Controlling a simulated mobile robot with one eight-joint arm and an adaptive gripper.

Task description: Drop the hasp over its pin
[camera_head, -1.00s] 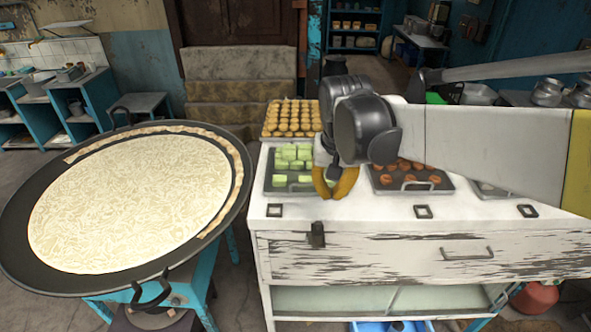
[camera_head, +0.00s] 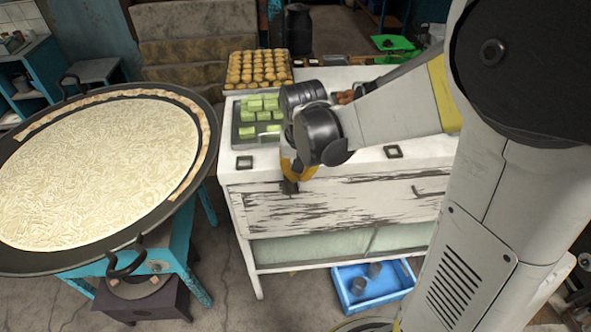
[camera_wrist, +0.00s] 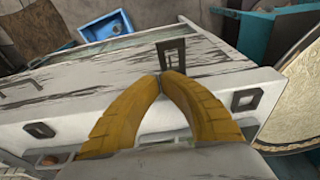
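The hasp (camera_wrist: 173,48) is a dark, slotted metal plate at the front top edge of the white cabinet (camera_wrist: 100,78), in the wrist view. In the head view, the dark hasp (camera_head: 289,187) shows just below my gripper. My gripper (camera_wrist: 166,77) has two yellow, curved fingers whose tips come together at the near end of the hasp. Its tips look shut and close to or touching the plate; I cannot tell whether they pinch it. In the head view my gripper (camera_head: 291,175) is largely hidden by its dark wrist. I cannot make out the pin.
A tray of green blocks (camera_head: 238,128) and a tray of round yellow pieces (camera_head: 232,79) are on the cabinet. A large round pan (camera_head: 20,258) stands to the left. A blue bin (camera_head: 345,297) is on the floor below. Square dark fittings (camera_head: 393,152) lie on the cabinet top.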

